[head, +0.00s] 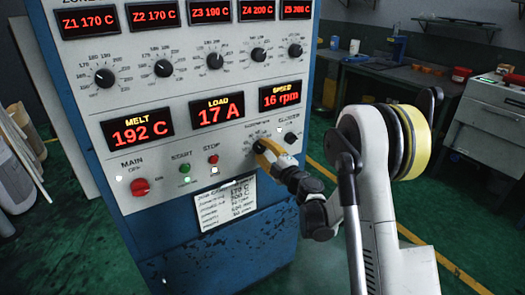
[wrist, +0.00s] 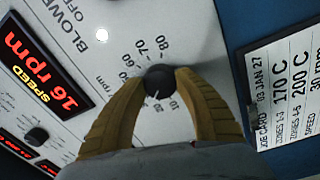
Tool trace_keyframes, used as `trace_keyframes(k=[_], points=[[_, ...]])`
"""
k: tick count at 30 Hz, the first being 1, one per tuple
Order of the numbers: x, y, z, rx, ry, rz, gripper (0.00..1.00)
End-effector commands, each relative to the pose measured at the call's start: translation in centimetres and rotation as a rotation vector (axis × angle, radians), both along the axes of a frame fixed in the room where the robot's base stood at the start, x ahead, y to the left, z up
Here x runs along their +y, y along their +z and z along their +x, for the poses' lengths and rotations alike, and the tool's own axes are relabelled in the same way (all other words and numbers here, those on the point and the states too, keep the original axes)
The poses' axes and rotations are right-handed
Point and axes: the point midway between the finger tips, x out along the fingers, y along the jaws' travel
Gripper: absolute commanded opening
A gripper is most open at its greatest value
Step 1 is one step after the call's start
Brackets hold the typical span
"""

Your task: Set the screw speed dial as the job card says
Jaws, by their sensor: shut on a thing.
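The screw speed dial (wrist: 159,79) is a small black knob on the white panel face. My gripper (wrist: 160,84) is shut on it, with one tan finger on each side. The knob's white mark points towards the low end of its scale, near 10 and 20. In the head view my gripper (head: 264,151) covers the dial. The speed display (head: 282,95) reads 16 rpm and also shows in the wrist view (wrist: 50,88). The job card (head: 226,203) is on the panel below; in the wrist view (wrist: 285,85) its speed line seems to read 30 rpm.
The blower knob (head: 291,138) is just right of the dial. The red stop button (head: 213,159), green start button (head: 184,168) and red main switch (head: 140,187) are to the left. Zone knobs (head: 215,61) line the panel above. A workbench (head: 395,72) stands behind.

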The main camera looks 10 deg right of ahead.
Motion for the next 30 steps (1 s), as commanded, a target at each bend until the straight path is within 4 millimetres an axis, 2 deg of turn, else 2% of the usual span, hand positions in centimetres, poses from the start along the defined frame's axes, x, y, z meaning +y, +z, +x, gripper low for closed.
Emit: trace_keyframes(k=[12,27,28,30], points=[[-0.01,0.01,0.04,0.050,-0.001,0.155,0.08],[-0.01,-0.01,0.05,0.056,-0.001,0.170,0.08],[-0.01,-0.02,0.05,0.056,-0.001,0.170,0.44],[-0.01,-0.01,0.03,0.055,0.000,0.170,0.62]])
